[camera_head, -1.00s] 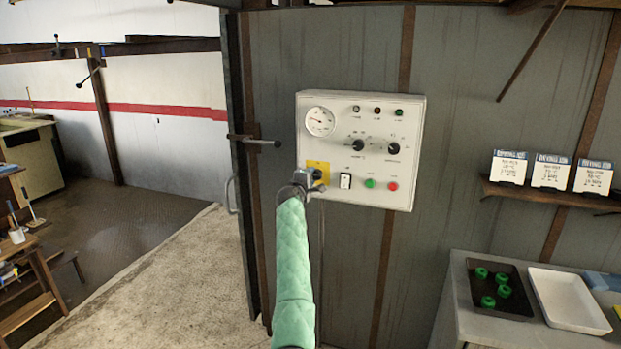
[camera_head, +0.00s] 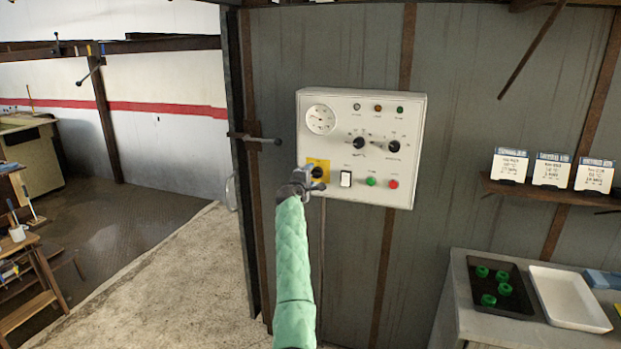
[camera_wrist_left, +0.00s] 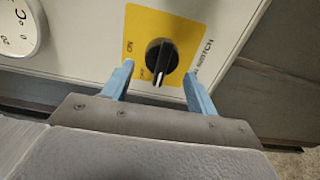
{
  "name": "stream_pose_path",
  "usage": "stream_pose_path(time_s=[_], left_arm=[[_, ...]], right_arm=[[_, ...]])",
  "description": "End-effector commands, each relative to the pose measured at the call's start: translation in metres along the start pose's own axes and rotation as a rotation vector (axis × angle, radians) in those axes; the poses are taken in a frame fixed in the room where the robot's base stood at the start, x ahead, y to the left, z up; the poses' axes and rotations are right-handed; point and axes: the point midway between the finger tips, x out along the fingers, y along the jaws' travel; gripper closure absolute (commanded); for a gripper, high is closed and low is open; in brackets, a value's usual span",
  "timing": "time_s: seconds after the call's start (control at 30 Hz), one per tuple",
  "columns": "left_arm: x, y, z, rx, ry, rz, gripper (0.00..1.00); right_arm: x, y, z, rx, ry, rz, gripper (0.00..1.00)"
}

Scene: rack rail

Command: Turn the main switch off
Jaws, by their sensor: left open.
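The main switch is a black rotary knob (camera_head: 318,172) on a yellow plate (camera_head: 322,163) at the lower left of the white control panel (camera_head: 340,205). My left gripper (camera_head: 312,181) is right at the knob in the head view and partly covers the plate. In the left wrist view the knob (camera_wrist_left: 160,56) sits between two blue fingers, with a gap on each side. The gripper (camera_wrist_left: 160,72) is open. The knob's white mark points down in that picture. Small lettering on the plate is hard to read. My right gripper is not in view.
A round gauge (camera_head: 320,119) is above. A bench with a black tray (camera_head: 512,306) and a white tray (camera_head: 547,280) stands at lower right.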

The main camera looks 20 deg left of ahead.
Motion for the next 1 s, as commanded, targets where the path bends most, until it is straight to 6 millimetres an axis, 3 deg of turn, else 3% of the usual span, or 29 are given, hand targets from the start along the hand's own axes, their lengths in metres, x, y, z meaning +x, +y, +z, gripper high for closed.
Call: stream_pose_path(time_s=[0.1,0.5,1.0], left_arm=[[-0.015,-0.004,0.001,0.001,0.001,0.001,0.42],[-0.063,-0.003,0.0,0.0,0.001,0.0,0.42],[-0.07,-0.001,-0.001,0.0,0.001,-0.001,0.42]], right_arm=[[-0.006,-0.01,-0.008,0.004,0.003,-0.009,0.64],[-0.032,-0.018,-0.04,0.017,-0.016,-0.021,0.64],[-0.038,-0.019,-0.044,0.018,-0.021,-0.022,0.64]])
